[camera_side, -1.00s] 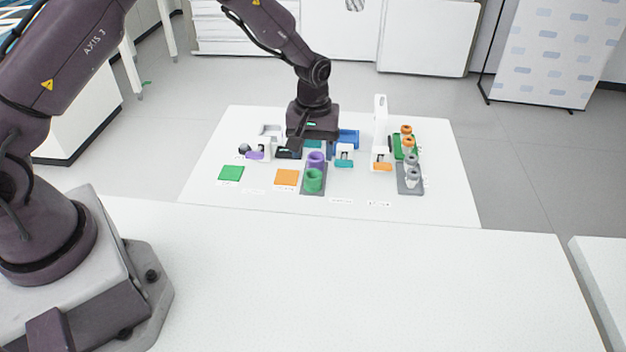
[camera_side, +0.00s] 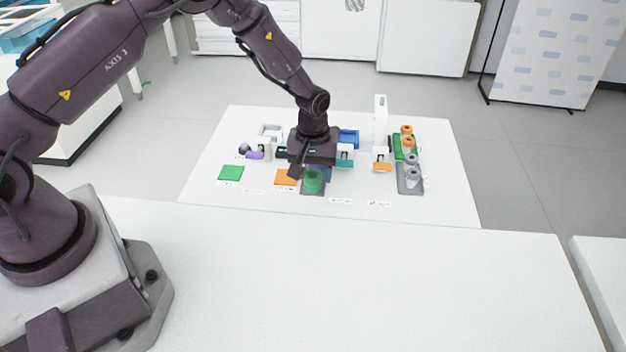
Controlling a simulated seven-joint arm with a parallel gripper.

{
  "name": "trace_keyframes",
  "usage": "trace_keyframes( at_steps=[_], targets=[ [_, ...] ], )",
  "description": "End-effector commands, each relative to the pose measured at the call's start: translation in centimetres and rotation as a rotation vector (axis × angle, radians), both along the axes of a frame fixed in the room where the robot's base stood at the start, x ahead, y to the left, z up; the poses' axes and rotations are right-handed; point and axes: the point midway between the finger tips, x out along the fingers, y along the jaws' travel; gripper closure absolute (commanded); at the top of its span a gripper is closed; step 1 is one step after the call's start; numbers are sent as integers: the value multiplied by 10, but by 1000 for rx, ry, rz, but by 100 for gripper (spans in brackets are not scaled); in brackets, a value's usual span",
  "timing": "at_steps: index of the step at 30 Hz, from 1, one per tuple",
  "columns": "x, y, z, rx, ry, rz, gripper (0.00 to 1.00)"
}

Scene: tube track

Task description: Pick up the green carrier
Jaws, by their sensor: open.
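The green carrier (camera_side: 314,181) is a short green cup-like cylinder. It stands upright at the near end of a dark grey holder (camera_side: 312,192). My gripper (camera_side: 304,172) is open, just above and behind the green carrier in this view. One dark finger shows to the left of the carrier; the other finger is hidden. I cannot tell whether the gripper touches the carrier. The purple carrier on the same holder is hidden behind my gripper.
An orange pad (camera_side: 284,177) and a green pad (camera_side: 231,173) lie to the left. A grey rack (camera_side: 409,184) and a green rack (camera_side: 400,152) with ring-topped pieces stand at the right, near a tall white post (camera_side: 380,120). The front table strip is clear.

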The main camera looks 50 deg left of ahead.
Motion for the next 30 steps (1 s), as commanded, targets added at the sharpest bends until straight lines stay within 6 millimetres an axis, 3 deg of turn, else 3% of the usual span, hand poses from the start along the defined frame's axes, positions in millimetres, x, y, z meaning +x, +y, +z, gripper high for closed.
trace_keyframes(
  at_steps=[6, 11, 17, 30],
  targets=[
    [0, 0, 0, 0, 0, 0, 43],
    [0, 0, 0, 0, 0, 0, 73],
    [0, 0, 3, 1, -1, 0, 74],
    [1, 0, 39, 1, -2, 0, 74]
  ],
)
